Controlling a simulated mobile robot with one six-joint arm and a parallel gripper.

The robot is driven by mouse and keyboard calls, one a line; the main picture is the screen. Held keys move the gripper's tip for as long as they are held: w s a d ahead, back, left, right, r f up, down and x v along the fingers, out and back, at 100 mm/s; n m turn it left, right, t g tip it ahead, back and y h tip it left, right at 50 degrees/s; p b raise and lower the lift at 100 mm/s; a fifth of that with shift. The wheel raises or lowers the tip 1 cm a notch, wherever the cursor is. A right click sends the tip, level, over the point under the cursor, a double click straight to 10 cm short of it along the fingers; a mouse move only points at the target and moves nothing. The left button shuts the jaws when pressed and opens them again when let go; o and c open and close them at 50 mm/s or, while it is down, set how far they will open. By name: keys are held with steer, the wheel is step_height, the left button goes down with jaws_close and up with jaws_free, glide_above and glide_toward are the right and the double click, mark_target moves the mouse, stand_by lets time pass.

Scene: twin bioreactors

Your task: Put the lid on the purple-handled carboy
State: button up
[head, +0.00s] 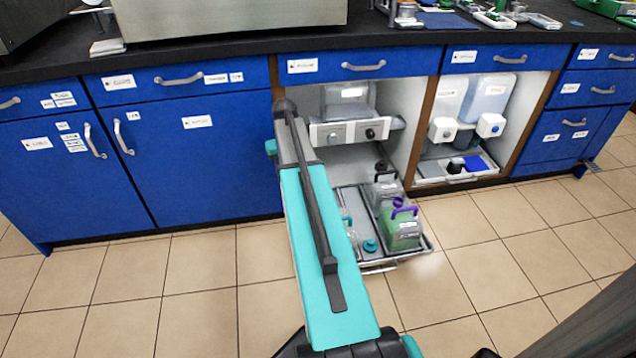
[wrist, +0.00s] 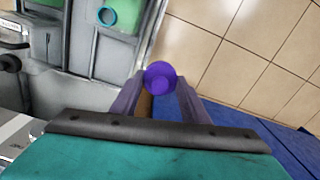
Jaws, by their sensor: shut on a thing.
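The purple-handled carboy (head: 403,231) holds green liquid and stands at the right front of a pulled-out tray in the head view. Its purple handle (head: 409,209) is up; I cannot make out its neck clearly. In the wrist view, my gripper (wrist: 160,88) is shut on a round purple lid (wrist: 161,74). The lid is in the air beside the tray's edge, apart from any carboy. A green container (wrist: 125,12) with a teal ring (wrist: 106,17) shows at the top of the wrist view; I cannot tell which one it is.
Blue cabinets (head: 200,165) stand behind and left. The right bay (head: 470,165) holds more containers. The tiled floor (head: 500,270) to the right is clear.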

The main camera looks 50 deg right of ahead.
steer(key=w+a+r+n, duration=0.35)
steer(key=a+r, duration=0.25)
steer(key=a, duration=0.5)
steer(key=w+a+r+n, duration=0.2)
steer(key=w+a+r, duration=0.25)
steer(key=a, duration=0.65)
steer(key=s+a+r+n, duration=0.1)
steer(key=a+r, duration=0.3)
steer(key=a, duration=0.5)
steer(key=a+r+n, duration=0.4)
steer(key=a+r, duration=0.1)
steer(key=a, duration=0.4)
steer(key=shift+s+r, duration=0.3)
steer(key=shift+s, duration=0.1)
steer(key=shift+a, duration=0.2)
